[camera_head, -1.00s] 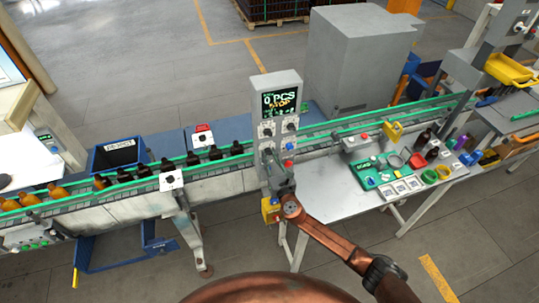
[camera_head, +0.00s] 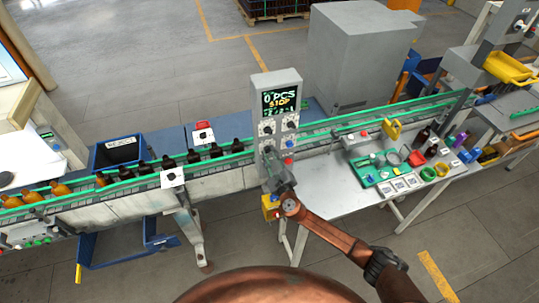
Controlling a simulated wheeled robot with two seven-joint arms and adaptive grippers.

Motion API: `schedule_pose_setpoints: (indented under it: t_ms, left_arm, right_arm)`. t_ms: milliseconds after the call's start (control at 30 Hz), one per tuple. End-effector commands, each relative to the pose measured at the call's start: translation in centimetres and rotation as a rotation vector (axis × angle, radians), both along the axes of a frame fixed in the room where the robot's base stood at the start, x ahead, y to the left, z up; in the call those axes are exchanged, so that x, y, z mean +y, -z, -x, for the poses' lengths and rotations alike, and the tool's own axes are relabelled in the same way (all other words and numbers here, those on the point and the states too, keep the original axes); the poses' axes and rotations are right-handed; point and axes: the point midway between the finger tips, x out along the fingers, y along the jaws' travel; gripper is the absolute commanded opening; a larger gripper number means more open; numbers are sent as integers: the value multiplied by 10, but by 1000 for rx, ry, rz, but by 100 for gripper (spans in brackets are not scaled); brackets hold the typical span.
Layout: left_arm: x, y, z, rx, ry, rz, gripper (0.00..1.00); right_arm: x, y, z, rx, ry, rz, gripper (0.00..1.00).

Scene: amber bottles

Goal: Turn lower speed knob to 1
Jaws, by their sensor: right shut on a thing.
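A grey control panel (camera_head: 277,88) stands upright beside the conveyor, with a dark screen (camera_head: 280,101) that reads "0 PCS STOP". Below the screen are an upper left knob (camera_head: 266,128), an upper right knob (camera_head: 290,124), a lower left knob (camera_head: 267,149) and a blue button (camera_head: 289,144). My right gripper (camera_head: 272,170) is at the lower part of the panel, below the lower left knob. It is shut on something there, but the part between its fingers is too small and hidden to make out. My left gripper is not in view.
A green-edged conveyor (camera_head: 210,158) carries several amber bottles at the left. A blue reject bin (camera_head: 120,150) stands behind it. A white table (camera_head: 340,196) with a green tray and small items is at the right. A grey cabinet (camera_head: 360,60) stands behind.

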Motion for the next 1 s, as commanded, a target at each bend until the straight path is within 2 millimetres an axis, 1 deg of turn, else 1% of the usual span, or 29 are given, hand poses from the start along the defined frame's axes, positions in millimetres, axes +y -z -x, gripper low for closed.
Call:
schedule_pose_setpoints:
  t_ms: [33,433,467,500,700,1000]
  left_arm:
    - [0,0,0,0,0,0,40]
    - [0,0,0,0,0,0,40]
    - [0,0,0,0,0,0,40]
    - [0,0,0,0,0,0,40]
    - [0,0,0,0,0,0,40]
    - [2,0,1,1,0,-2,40]
  right_arm:
    - [0,3,1,3,-2,7,0]
    - [0,3,1,1,-2,12,0]
    - [0,3,1,1,-2,12,23]
    - [0,3,1,1,-2,12,26]
    - [0,2,1,0,0,10,39]
    - [-1,1,2,-1,0,9,39]
